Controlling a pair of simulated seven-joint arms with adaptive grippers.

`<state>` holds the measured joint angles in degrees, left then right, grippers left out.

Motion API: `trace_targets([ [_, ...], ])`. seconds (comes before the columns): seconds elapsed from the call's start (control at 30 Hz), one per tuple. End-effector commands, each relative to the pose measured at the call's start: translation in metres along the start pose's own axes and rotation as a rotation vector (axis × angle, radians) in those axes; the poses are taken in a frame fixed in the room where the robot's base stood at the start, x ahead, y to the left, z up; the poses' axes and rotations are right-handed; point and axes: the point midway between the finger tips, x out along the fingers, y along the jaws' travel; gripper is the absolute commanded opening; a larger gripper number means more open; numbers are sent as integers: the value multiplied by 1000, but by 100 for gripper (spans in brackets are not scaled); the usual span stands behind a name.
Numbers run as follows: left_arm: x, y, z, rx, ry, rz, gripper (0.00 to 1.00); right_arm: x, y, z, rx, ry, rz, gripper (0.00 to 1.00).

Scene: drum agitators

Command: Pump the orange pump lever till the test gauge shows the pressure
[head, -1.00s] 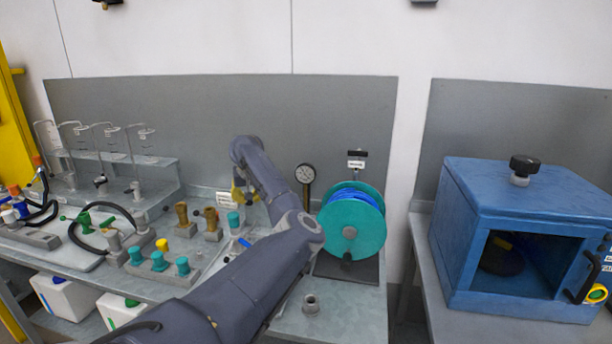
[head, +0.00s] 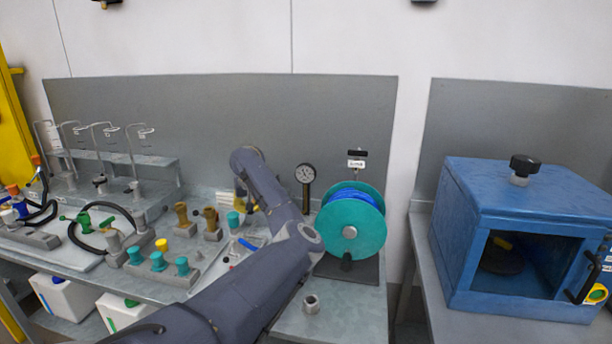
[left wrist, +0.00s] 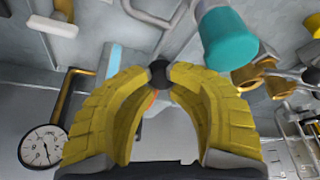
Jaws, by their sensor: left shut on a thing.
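The round white test gauge (head: 306,173) stands on a dark post at the back of the bench, left of the teal reel. It also shows at the lower left of the left wrist view (left wrist: 41,147); its numbers are too small to read. My left gripper (left wrist: 158,80), with yellow fingers, is shut on the black ball knob (left wrist: 158,73) of the pump lever. A bit of the orange lever (left wrist: 152,98) shows between the fingers; the rest is hidden. In the head view my left arm hides the lever and most of the gripper. My right gripper is not in view.
A teal reel (head: 350,231) with blue hose stands to the right. Teal-capped fittings (head: 158,262) and brass valves (head: 211,222) lie to the left. A teal cap (left wrist: 228,40) is close to the fingers. A blue cabinet (head: 520,190) stands at the far right.

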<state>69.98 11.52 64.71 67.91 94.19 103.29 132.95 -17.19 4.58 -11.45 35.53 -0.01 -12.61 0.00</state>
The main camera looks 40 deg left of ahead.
Motion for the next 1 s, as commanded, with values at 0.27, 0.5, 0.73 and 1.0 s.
trace_targets([
  [0.27, -46, 6, -24, 3, 4, 9, 0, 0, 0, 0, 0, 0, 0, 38],
  [0.5, -91, 5, -46, 1, 4, 5, 0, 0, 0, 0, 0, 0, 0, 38],
  [0.73, -130, 6, -64, 0, 2, 3, 0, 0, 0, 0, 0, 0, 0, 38],
  [1.0, -145, 6, -72, -1, 1, 1, 0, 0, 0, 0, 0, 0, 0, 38],
])
